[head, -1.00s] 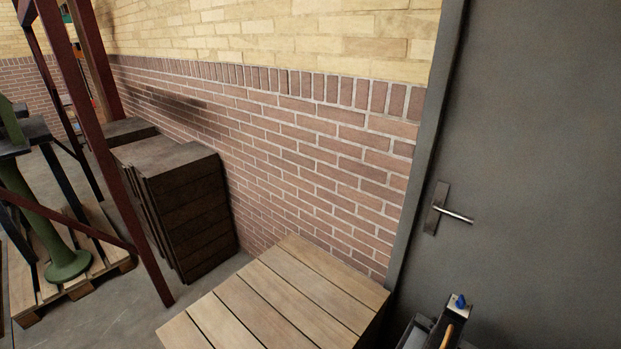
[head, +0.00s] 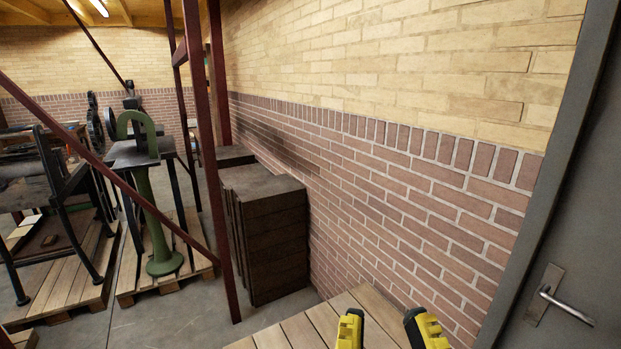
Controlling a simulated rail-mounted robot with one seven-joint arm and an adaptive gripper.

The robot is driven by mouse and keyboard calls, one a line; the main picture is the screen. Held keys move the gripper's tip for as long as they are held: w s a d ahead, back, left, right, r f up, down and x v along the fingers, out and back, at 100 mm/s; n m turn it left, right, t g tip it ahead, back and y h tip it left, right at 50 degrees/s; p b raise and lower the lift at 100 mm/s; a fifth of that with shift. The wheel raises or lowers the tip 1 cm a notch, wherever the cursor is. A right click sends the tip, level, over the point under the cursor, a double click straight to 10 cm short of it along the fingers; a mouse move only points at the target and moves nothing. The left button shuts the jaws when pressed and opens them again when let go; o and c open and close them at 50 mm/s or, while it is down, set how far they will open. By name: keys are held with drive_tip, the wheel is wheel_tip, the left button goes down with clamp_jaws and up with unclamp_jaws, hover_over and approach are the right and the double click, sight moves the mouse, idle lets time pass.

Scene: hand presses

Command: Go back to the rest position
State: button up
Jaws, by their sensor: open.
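My gripper (head: 388,330) shows at the bottom edge of the head view, to the right of the middle. Its two yellow and black fingers stand apart with nothing between them. It is in front of a light wooden slatted top (head: 318,325). The rest of my arm is below the frame and hidden.
Dark wooden crates (head: 275,240) stand against the brick wall (head: 390,180). A dark red post (head: 215,190) and a diagonal brace cross the left side. A green hand press (head: 158,215) stands on a pallet (head: 130,285). A grey door (head: 580,260) is at right. Bare floor shows between pallet and crates.

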wheel_tip(320, 180, up, 26)
drive_tip(key=p, duration=2.2)
drive_tip(key=shift+f, duration=0.25)
